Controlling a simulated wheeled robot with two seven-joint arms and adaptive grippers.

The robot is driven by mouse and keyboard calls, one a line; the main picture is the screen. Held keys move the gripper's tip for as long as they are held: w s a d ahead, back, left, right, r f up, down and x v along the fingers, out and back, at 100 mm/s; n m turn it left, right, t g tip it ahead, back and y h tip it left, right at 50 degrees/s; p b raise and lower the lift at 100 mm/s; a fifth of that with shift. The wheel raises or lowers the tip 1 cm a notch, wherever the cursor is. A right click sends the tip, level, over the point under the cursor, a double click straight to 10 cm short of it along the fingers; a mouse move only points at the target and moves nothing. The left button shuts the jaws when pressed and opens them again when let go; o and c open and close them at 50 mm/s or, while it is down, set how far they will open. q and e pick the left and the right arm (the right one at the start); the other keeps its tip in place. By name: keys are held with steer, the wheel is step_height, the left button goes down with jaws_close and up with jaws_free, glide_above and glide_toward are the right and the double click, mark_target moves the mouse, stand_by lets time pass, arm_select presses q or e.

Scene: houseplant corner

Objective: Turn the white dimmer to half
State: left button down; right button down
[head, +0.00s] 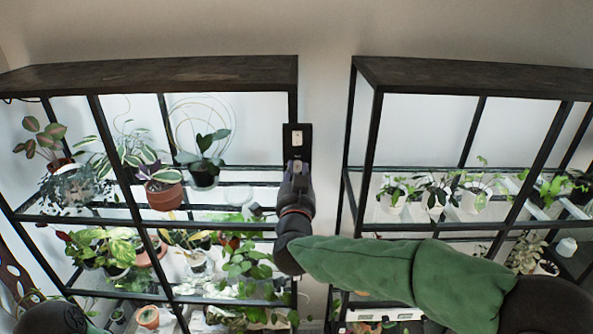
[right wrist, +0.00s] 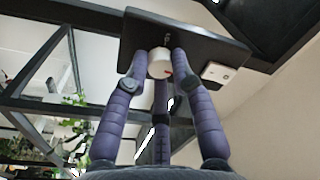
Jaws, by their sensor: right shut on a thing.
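The white dimmer (right wrist: 158,63) is a round knob on a black panel (right wrist: 150,32), seen in the right wrist view. A small red mark shows near its lower right edge. My right gripper (right wrist: 160,58) is shut on the dimmer, with dark purple fingers on its left and right sides and a third finger below. In the head view, my right gripper (head: 296,172) covers the dimmer, and the panel (head: 297,130) rises above it on the shelf's front post. My left gripper is out of view.
A white rocker switch (right wrist: 216,73) sits beside the dimmer. The left glass shelf unit (head: 150,75) holds several potted plants close to my right gripper. A second shelf unit (head: 450,75) with plants stands right. Bare wall (head: 325,110) shows between them.

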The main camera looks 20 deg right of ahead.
steer(key=shift+d+r+n, duration=0.15)
steer(key=shift+r+n, duration=0.1)
steer(key=shift+n, duration=0.35)
steer(key=c, duration=1)
jaws_free()
steer(key=shift+c, duration=0.2)
steer(key=shift+f, duration=0.1)
steer(key=shift+s+a+f, duration=0.1)
steer(key=shift+s+a, duration=0.1)
steer(key=shift+s, duration=0.2)
steer(key=r+v, duration=0.1)
steer(key=v, duration=1)
steer(key=shift+d+f, duration=0.15)
steer(key=shift+f, duration=0.3)
